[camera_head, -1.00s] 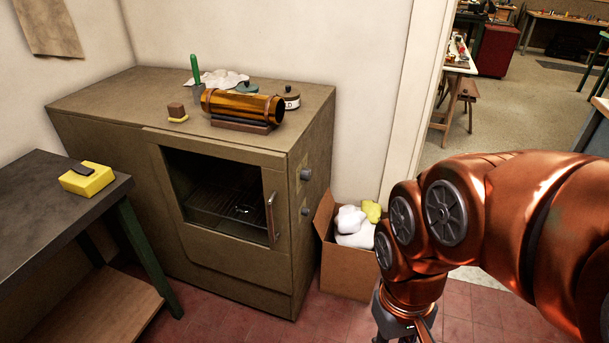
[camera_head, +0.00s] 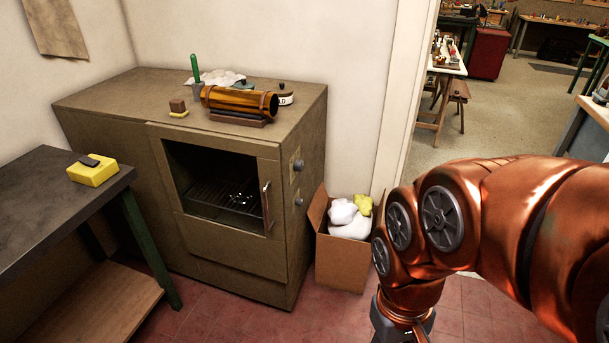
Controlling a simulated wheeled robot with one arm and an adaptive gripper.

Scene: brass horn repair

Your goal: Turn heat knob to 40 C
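Two grey knobs sit one above the other on the right side of the olive-brown oven cabinet (camera_head: 235,262). The upper knob (camera_head: 298,166) is beside a small pale plate, and the lower knob (camera_head: 299,202) is below it. I cannot read their markings or tell which is the heat knob. My copper-coloured arm hangs at the right of the picture, apart from the cabinet. Only the top of my gripper's dark housing shows at the bottom edge; its fingers are out of the picture.
A cardboard box (camera_head: 341,262) with white and yellow cloths stands on the floor right of the cabinet, below the knobs. A dark workbench (camera_head: 50,205) with a yellow block (camera_head: 93,173) is at left. An amber cylinder (camera_head: 238,102) lies on the cabinet top. A doorway opens at right.

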